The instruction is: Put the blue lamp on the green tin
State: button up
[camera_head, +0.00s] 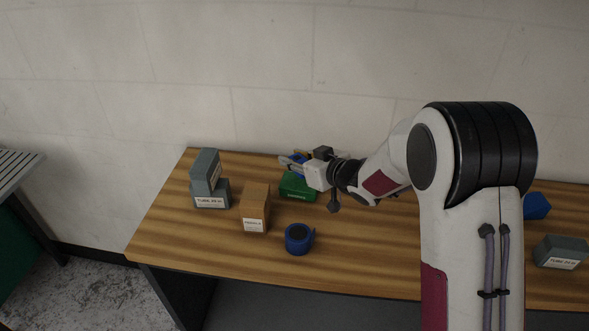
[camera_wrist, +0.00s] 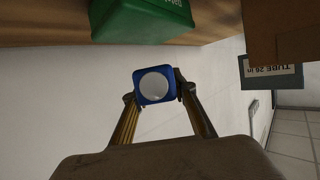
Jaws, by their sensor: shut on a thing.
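The blue lamp (camera_wrist: 154,86), a small blue block with a round pale lens, sits between the two fingers of my gripper (camera_wrist: 153,92) in the wrist view. My gripper is shut on it. In the head view my gripper (camera_head: 292,162) is at the back of the table, with a bit of the blue lamp (camera_head: 299,160) showing between its fingers. The green tin (camera_head: 298,189) stands on the table just below and in front of the gripper, and it also shows at the top of the wrist view (camera_wrist: 145,20). The lamp appears above the tin; contact cannot be told.
Left of the tin are a brown box (camera_head: 255,208) and two stacked grey boxes (camera_head: 205,172). A blue round item (camera_head: 298,238) lies in front. A blue object (camera_head: 536,206) and another grey box (camera_head: 561,250) are at right. The wall is close behind the table (camera_head: 365,255).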

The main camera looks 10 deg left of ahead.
aim_at(294, 177)
jog(key=shift+f, duration=1.8)
jog(key=shift+f, duration=0.15)
jog(key=o, duration=1.1)
jog(key=shift+v, duration=6.05)
jog(key=shift+d, duration=0.15)
